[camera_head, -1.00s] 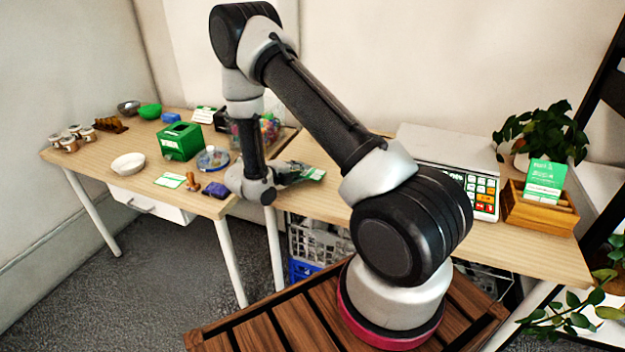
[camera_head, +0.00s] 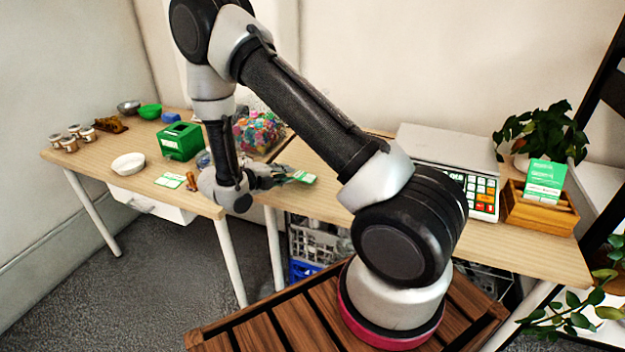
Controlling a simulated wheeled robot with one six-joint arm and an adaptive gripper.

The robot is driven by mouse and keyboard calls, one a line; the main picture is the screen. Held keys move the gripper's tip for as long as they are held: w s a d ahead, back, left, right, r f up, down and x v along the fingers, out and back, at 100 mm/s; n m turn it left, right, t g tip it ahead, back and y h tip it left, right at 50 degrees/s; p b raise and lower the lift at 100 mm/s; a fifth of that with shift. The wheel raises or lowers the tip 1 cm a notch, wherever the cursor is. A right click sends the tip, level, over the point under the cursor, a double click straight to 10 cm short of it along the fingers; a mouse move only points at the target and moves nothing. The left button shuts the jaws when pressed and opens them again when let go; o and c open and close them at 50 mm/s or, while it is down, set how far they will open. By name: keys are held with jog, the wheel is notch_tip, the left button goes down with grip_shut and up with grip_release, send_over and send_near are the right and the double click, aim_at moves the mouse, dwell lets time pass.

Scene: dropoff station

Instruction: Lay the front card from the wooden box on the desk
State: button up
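The wooden box (camera_head: 540,215) stands at the right end of the right-hand desk (camera_head: 325,203), beside the scale. Green and white cards (camera_head: 544,180) stand upright in it. My gripper (camera_head: 284,176) is low over the left part of this desk, far from the box. A green and white card (camera_head: 304,177) shows at its fingertips and appears gripped between them. The fingers are small and partly hidden by my wrist. I cannot tell whether the card touches the desk top.
A white scale (camera_head: 447,150) with a keypad stands left of the box, and a potted plant (camera_head: 545,135) behind it. Bare desk lies between my gripper and the scale.

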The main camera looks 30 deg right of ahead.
notch_tip(320, 180, up, 7)
jog(key=a, duration=0.2)
jog(key=shift+s+a, duration=0.35)
jog(key=shift+s, duration=0.1)
jog(key=s+d+r+m+g+y, duration=0.2)
jog(key=s+r+m+g, duration=0.15)
jog(key=s+m, duration=0.6)
jog(key=s+d+r+m+g+y, duration=0.2)
jog(key=s+d+m+g, duration=0.3)
jog(key=m, duration=0.8)
jog(key=s+a+r+m+t+y, duration=0.1)
jog(key=s+r+m+t+y, duration=0.7)
jog(key=s+r+m, duration=0.7)
notch_tip(320, 180, up, 4)
jog(key=shift+s+a+r+m+t+y, duration=0.2)
jog(key=shift+s+m+t+y, duration=0.3)
jog(key=shift+m, duration=0.55)
